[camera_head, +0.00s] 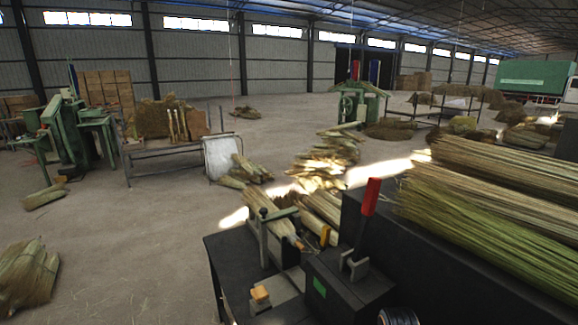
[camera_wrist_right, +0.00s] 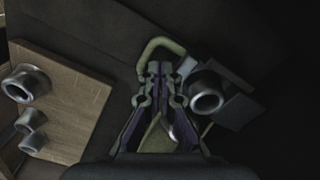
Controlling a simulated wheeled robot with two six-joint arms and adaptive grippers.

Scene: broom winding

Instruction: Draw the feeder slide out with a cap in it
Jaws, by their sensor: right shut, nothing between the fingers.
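In the right wrist view my right gripper (camera_wrist_right: 160,70) points away from the camera, its fingertips together with nothing visible between them. A curved, dull green handle-like loop (camera_wrist_right: 158,45) shows just beyond and around the tips; I cannot tell whether they touch it. Just right of the fingers a round, hollow metal cap (camera_wrist_right: 207,97) sits at a dark block (camera_wrist_right: 238,108), which may be the feeder slide. My left gripper shows in neither view.
In the head view a black machine (camera_head: 340,283) with a red-handled lever (camera_head: 370,197) stands on a dark bench (camera_head: 232,257). Broom straw (camera_head: 490,225) is piled to the right.

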